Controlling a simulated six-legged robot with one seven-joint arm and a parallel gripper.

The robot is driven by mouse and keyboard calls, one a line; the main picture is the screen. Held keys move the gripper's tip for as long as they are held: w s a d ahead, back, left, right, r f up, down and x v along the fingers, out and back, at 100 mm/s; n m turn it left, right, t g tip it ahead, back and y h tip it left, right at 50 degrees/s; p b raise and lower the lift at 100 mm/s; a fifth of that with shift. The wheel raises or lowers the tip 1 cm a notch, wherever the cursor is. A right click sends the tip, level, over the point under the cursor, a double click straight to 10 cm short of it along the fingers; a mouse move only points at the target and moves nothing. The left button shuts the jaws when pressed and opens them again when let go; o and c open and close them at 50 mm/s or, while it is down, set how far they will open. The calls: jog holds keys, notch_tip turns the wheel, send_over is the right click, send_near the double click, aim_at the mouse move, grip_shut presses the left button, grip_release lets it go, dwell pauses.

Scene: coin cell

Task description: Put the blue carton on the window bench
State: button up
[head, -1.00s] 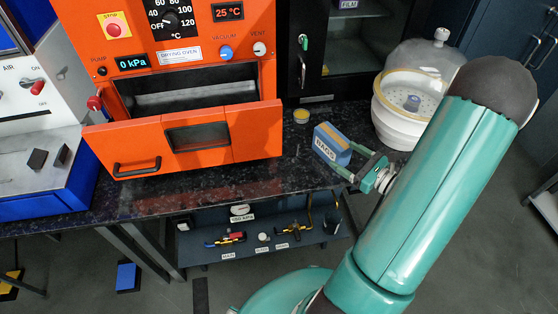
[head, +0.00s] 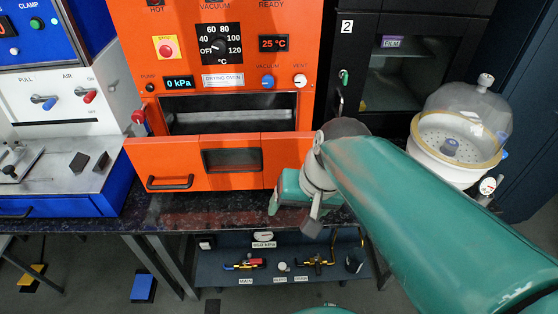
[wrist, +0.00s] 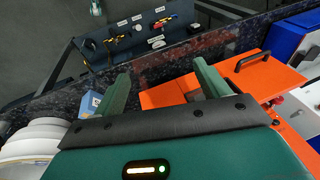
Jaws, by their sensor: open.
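The blue carton (wrist: 90,103) shows in the wrist view, standing on the dark speckled bench (wrist: 160,62) just left of my left-hand finger, outside the jaws. In the head view my arm hides it. My gripper (wrist: 160,80) is open and empty in the wrist view, its two green fingers wide apart over the bench. In the head view my gripper is low in front of the oven's right side, its fingertips hard to see. I cannot pick out a window bench.
A white desiccator with a clear dome (head: 465,110) stands at the right. A blue and white machine (head: 60,100) is at the left. A shelf with valves (head: 280,262) hangs below the bench.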

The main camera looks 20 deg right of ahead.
jog(key=r+n+t, duration=0.1)
jog(key=r+n+h, duration=0.1)
jog(key=r, duration=0.1)
jog(key=s+r+n+t+h, duration=0.1)
jog(key=shift+a+r+n+t, duration=0.3)
jog(key=shift+c, duration=0.4)
dwell(0.6)
